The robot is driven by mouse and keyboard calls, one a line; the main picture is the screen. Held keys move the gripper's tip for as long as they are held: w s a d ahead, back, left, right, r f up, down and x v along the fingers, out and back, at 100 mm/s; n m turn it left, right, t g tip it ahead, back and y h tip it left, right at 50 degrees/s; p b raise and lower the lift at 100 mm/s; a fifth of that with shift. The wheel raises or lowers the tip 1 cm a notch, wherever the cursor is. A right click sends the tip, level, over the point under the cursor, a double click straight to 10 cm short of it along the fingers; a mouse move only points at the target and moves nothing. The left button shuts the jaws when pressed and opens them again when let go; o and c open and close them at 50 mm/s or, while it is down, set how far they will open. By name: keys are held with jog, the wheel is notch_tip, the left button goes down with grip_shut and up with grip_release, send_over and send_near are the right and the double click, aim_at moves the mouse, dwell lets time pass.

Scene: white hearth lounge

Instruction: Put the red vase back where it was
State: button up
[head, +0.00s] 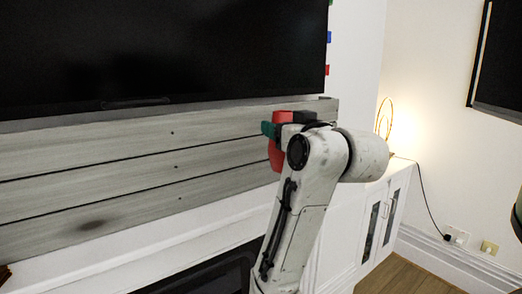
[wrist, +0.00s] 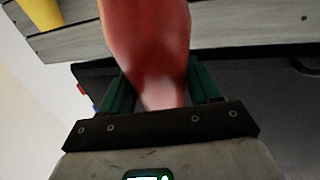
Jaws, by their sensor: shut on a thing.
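The red vase (head: 276,156) is in the head view in front of the right part of the grey wooden boards, partly hidden by my arm and gripper. My gripper (head: 270,131), with green fingers, is shut on it. In the wrist view, the red vase (wrist: 150,40) rises between the two green fingers of my gripper (wrist: 160,82), and its top runs out of the frame. I cannot tell whether the vase touches any surface.
A large black screen (head: 160,50) is above the grey boards (head: 110,175). White cabinets (head: 385,215) and a lit lamp (head: 384,118) are to the right. A dark fireplace opening (head: 215,275) is below. A yellow object (wrist: 40,12) shows at the wrist view's upper left.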

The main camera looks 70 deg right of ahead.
jog(key=shift+w+d+f+p, duration=0.25)
jog(key=shift+w+d+p, duration=0.55)
jog(key=shift+p, duration=1.5)
jog(key=w+d+f, duration=0.1)
jog(key=f, duration=0.1)
jog(key=w+d+f, duration=0.1)
jog(key=w+f, duration=0.1)
jog(key=w+d+f, duration=0.1)
jog(key=w+f, duration=0.1)
jog(key=shift+w+d+f+b, duration=0.1)
jog(key=shift+d+f+b, duration=0.1)
jog(key=shift+d+b, duration=0.15)
jog(key=f, duration=0.3)
jog(key=shift+w+d+f, duration=0.2)
jog(key=shift+w, duration=0.2)
jog(key=shift+f, duration=0.35)
jog(key=shift+f, duration=0.1)
jog(key=shift+f, duration=0.1)
jog(key=o, duration=1.4)
jog(key=shift+o, duration=0.2)
